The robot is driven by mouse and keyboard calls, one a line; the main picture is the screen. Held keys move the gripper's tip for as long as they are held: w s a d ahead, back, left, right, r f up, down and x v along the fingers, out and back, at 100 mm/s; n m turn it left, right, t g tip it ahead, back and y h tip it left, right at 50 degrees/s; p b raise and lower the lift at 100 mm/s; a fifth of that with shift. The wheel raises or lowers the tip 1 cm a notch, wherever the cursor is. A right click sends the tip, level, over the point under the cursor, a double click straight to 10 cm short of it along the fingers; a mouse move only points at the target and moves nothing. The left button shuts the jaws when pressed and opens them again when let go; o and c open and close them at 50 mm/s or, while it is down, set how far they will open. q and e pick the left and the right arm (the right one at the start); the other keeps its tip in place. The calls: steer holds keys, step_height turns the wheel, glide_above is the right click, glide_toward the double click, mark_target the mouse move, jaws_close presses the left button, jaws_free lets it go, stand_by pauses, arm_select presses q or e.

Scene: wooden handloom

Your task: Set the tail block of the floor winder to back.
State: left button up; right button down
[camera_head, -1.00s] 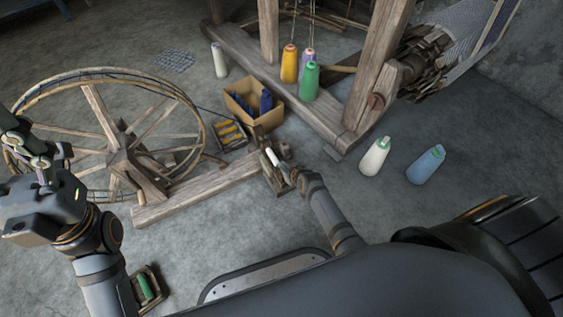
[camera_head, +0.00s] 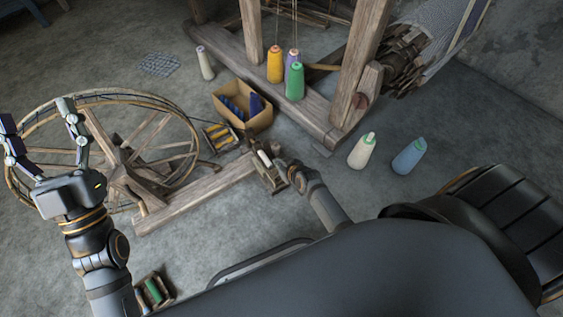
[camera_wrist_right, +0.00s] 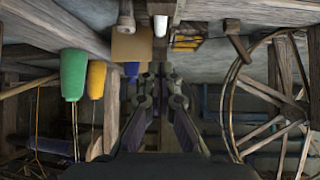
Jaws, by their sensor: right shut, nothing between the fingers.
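The floor winder has a large spoked wheel (camera_head: 110,165) on a low wooden beam (camera_head: 195,200). At the beam's right end is a small wooden block with a white bobbin (camera_head: 264,158), which I take as the tail block (camera_head: 268,176). My right gripper (camera_head: 283,164) is shut and empty, just right of this block; contact cannot be told. In the right wrist view its fingers (camera_wrist_right: 160,105) point up the picture, and the white bobbin (camera_wrist_right: 160,25) lies beyond them. My left gripper (camera_head: 38,112) is open and empty, in front of the wheel's left side.
A cardboard box of blue bobbins (camera_head: 255,118) and a rack of yellow bobbins (camera_head: 220,137) stand behind the beam. The loom frame (camera_head: 310,115) and thread cones are beyond. A small crate (camera_head: 153,291) lies front left.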

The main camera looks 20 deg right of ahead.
arm_select(q)
steer(key=w+f+n+g+y+p, duration=0.1)
steer(key=w+f+g, duration=0.3)
steer(key=f, duration=0.7)
steer(key=shift+w+a+f+g+y, duration=0.2)
steer(key=shift+g+y, duration=0.2)
steer(key=shift+g, duration=0.5)
arm_select(e)
steer(key=shift+v, duration=1.2)
